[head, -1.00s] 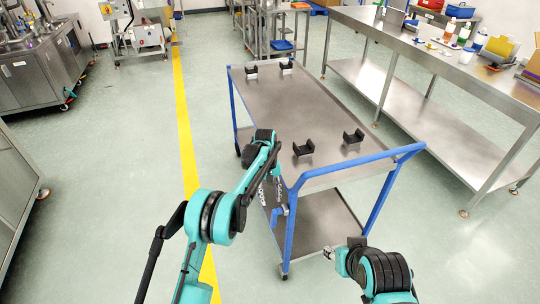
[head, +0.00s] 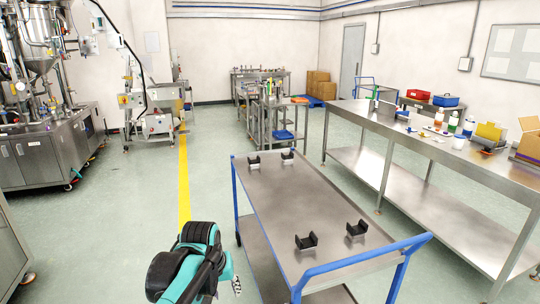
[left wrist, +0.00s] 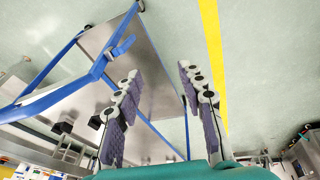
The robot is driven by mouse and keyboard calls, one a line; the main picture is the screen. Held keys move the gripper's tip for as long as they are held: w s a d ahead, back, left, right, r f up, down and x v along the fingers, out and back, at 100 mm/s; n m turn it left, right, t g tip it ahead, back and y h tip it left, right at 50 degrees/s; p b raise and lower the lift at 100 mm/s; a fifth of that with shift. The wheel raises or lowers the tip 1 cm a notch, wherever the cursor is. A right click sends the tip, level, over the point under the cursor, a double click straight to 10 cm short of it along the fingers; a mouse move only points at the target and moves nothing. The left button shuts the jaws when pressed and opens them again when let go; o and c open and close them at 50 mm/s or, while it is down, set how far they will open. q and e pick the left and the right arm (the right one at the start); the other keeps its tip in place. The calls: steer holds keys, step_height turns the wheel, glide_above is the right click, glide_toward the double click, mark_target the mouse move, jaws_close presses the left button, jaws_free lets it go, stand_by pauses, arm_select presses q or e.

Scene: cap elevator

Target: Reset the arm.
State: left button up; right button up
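My left arm comes in at the bottom of the head view, left of the cart. Part of my left gripper (head: 236,285) shows there at the end of the teal wrist. In the left wrist view my left gripper (left wrist: 158,110) has its two fingers wide apart with nothing between them, and cart and floor show beyond. The steel cart (head: 290,205) with blue rails stands to the right of this arm. My right gripper does not show in the head view.
Several black holders, including one at the front (head: 306,241), sit on the cart. A long steel table (head: 440,150) with bottles and boxes stands to the right. A steel machine cabinet (head: 45,158) stands at the far left. Floor with a yellow line (head: 184,170) is open left of the cart.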

arm_select(q)
steer(key=s+a+f+t, duration=0.2)
steer(key=s+a, duration=0.1)
steer(key=s, duration=0.5)
steer(key=s+a+f+m+t, duration=0.1)
steer(key=s+a+f+t, duration=0.1)
steer(key=s, duration=0.6)
steer(key=shift+s+a+m+y, duration=0.3)
steer(key=shift+s+a+y, duration=0.1)
steer(key=shift+a, duration=0.1)
